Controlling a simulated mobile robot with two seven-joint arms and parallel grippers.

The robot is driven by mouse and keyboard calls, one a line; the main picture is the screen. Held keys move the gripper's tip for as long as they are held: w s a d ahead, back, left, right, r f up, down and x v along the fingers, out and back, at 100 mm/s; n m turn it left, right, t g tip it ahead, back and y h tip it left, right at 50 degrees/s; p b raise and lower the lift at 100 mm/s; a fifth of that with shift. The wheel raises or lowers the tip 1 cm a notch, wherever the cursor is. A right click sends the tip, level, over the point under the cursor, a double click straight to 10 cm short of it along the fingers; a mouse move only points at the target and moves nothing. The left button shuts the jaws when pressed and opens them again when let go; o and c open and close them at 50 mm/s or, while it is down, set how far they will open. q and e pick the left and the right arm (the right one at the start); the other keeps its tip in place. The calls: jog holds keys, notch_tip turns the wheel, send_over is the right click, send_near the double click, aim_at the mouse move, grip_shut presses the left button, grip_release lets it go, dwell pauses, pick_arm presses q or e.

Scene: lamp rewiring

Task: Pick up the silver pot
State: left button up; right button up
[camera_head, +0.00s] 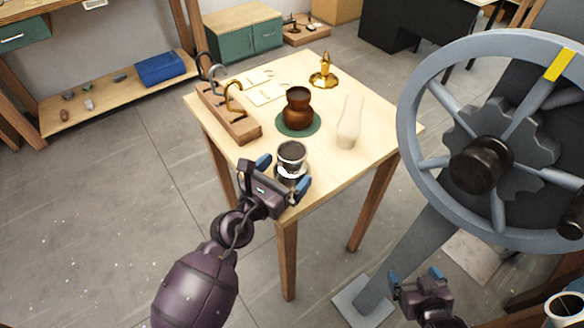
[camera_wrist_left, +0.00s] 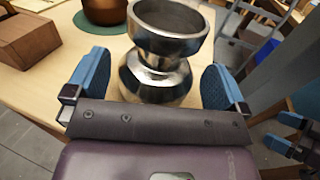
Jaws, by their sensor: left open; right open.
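The silver pot (camera_head: 291,158) stands upright near the front corner of the light wooden table (camera_head: 330,178). It has a wide dark mouth, a narrow neck and a rounded belly. My left gripper (camera_head: 284,174) is open right at the pot. In the left wrist view the pot (camera_wrist_left: 160,76) sits between the two blue fingertips (camera_wrist_left: 158,84), with visible gaps on both sides. My right gripper (camera_head: 415,280) is open and empty, low at the right beside the table, away from the pot.
A brown pot (camera_head: 298,110) stands on a green mat (camera_head: 283,127) behind the silver pot. A pale vase (camera_head: 349,124), a brass candlestick (camera_head: 325,72) and a wooden rack with hooks (camera_head: 232,120) share the table. A large grey handwheel (camera_head: 409,100) stands at the right.

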pick_arm(q)
jog(key=shift+x, duration=1.4)
pick_arm(e)
jog(key=shift+f, duration=0.1)
pick_arm(q)
jog(key=shift+c, duration=0.2)
jog(key=c, duration=0.8)
jog(key=shift+c, duration=0.2)
jog(key=shift+r, duration=0.1)
